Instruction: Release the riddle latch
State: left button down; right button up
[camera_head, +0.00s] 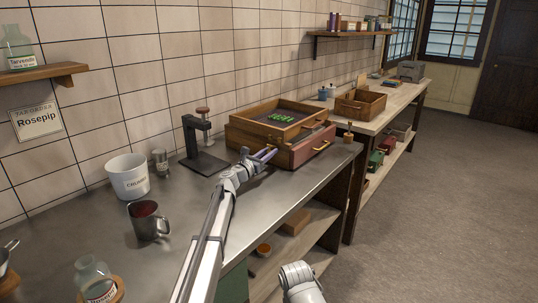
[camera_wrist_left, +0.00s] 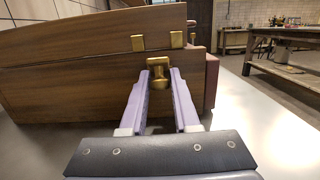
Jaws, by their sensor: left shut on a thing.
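A wooden box (camera_head: 246,128) with an open, dark-bottomed top stands on the metal counter; this is likely the riddle. Green marks show inside it. Its wooden side (camera_wrist_left: 70,88) fills much of the left wrist view. A brass latch (camera_wrist_left: 158,72) sits on that side, with two brass brackets (camera_wrist_left: 138,43) just above it. My left gripper (camera_head: 265,154) is at the box's near side. In the left wrist view its purple fingers (camera_wrist_left: 159,80) are either side of the latch, shut on it. The latch is hidden in the head view. My right gripper is not in view.
A reddish drawer front (camera_head: 311,150) shows low on the box's right. A dark stand (camera_head: 203,160), a white pot (camera_head: 128,177) and a dark mug (camera_head: 147,222) stand to the left. The counter between the mug and the box is mostly clear.

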pick_arm(q)
jog(key=c, duration=0.7)
grip_release()
jog(key=shift+b+v, duration=0.5)
jog(key=shift+v, duration=3.45)
